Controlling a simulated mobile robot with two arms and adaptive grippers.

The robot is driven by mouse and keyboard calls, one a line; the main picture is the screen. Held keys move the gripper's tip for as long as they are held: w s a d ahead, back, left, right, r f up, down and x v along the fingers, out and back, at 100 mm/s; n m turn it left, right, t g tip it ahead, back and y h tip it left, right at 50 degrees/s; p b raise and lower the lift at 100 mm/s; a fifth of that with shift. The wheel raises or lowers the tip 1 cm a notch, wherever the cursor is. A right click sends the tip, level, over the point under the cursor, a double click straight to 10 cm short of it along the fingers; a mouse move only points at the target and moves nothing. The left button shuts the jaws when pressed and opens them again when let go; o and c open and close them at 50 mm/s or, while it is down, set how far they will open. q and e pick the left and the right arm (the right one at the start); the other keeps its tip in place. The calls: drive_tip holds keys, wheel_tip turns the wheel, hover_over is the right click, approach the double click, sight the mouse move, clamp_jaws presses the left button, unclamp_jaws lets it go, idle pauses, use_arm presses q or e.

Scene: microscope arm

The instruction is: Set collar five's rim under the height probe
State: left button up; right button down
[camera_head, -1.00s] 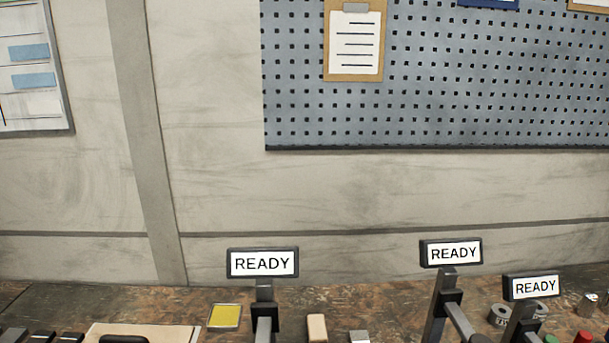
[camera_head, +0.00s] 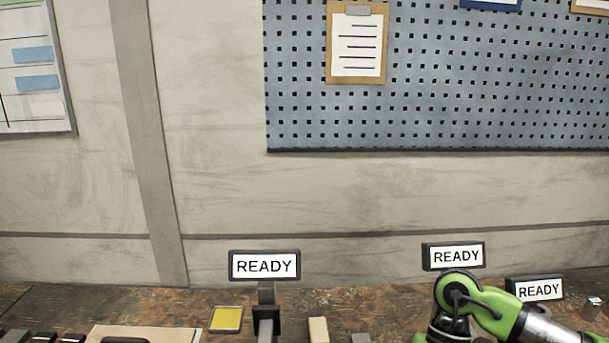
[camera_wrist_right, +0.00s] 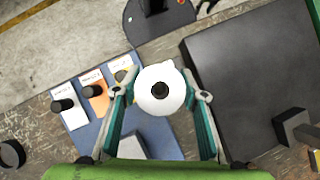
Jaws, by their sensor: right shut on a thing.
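In the right wrist view my right gripper (camera_wrist_right: 160,84) has its two teal fingers on either side of a white round piece (camera_wrist_right: 148,101) with a dark centre, and is shut on it. I cannot read a number on this piece, so I cannot tell whether it is collar five. A probe tip cannot be made out. In the head view three stands carry READY signs, at left (camera_head: 265,266), centre right (camera_head: 456,257) and far right (camera_head: 540,290); their lower parts are cut off or hidden. My left gripper is in neither view.
The right wrist view shows a blue mat (camera_wrist_right: 90,137) with labelled cards and dark cylinders, a large dark slab (camera_wrist_right: 245,75) to the right, and a dark rounded base (camera_wrist_right: 150,32) at the top. A yellow pad (camera_head: 226,318) lies on the bench in the head view.

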drive_tip(key=r+n+h, duration=0.1)
drive_tip(key=r+n, duration=0.1)
drive_tip(key=d+r+n+h, duration=0.1)
drive_tip(key=n, duration=0.2)
drive_tip(key=shift+w+r+g+h, duration=0.1)
drive_tip(key=shift+r+g+h, duration=0.2)
drive_tip(key=shift+r, duration=0.05)
drive_tip(key=shift+w, duration=0.1)
drive_tip(key=shift+r, duration=0.1)
idle(0.6)
idle(0.5)
